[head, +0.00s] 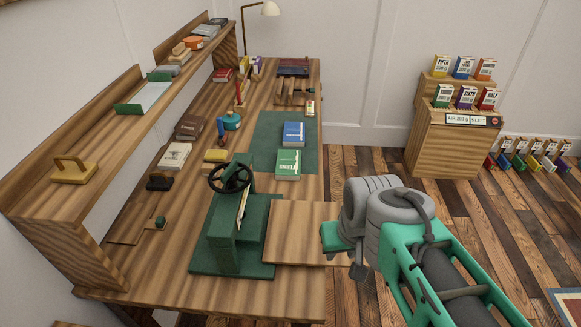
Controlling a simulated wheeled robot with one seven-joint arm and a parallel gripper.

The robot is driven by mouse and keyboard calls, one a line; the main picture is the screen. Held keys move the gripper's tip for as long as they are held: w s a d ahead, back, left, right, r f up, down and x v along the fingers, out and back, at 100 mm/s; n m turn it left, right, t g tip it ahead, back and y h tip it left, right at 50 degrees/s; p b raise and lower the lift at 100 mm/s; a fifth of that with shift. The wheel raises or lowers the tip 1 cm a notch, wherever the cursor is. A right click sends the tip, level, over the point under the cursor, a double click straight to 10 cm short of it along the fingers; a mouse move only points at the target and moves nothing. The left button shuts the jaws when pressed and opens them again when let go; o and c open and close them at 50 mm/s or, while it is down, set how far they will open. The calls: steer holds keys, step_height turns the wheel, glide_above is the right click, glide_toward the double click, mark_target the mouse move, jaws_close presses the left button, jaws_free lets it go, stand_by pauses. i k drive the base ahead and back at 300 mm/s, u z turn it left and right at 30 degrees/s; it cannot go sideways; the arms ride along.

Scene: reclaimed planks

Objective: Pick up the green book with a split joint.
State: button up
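A green book (288,164) with pale lettering on its cover lies flat on the workbench (205,282), at the near edge of a green mat (270,135). A split in its joint is too small to make out. A blue book (293,133) lies just behind it. My arm reaches in from the lower right, beside the bench's right edge. My gripper (358,268) shows only as a small dark part below the grey joints, to the right of and nearer than the green book, and apart from it. Its fingers are mostly hidden.
A green press with a black handwheel (231,178) stands in front of the book, with a wooden board (300,233) jutting right. A shelf (110,128) runs along the left.

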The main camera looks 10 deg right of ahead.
mark_target(289, 161)
steer(key=k, duration=1)
steer(key=z, duration=0.9)
steer(key=i, duration=3.85)
steer(key=u, duration=5.55)
steer(key=i, duration=0.45)
